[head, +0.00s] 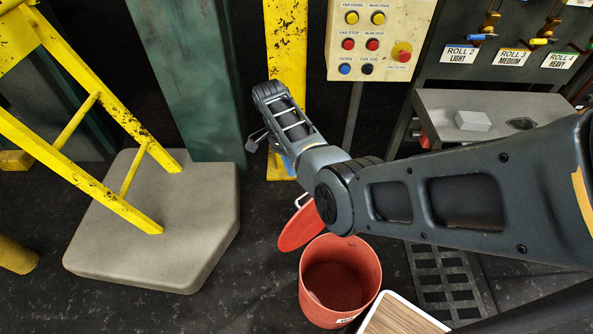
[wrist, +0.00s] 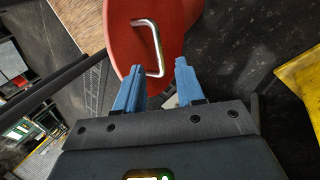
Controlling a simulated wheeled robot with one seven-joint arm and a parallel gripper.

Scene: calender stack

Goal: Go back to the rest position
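My gripper (wrist: 160,66) is open, its two blue fingers apart with nothing between them. In the wrist view, a red lid (wrist: 118,30) with a silver bar handle (wrist: 157,45) lies just beyond the fingertips. In the head view, my arm reaches from the right edge to the middle, and the blue fingers (head: 288,165) show partly behind it. The red lid (head: 297,232) is below them, beside an uncovered, empty-looking red bucket (head: 315,310). My arm hides part of the lid, and I cannot tell whether it touches the bucket.
A yellow ladder (head: 125,205) stands on a grey plinth (head: 200,245) at left. A green column (head: 195,80) and yellow post (head: 287,50) rise behind. A button panel (head: 380,58) and grey shelf (head: 440,105) stand back right. A wood-topped item (head: 400,318) and floor grate (head: 430,285) are near the bucket.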

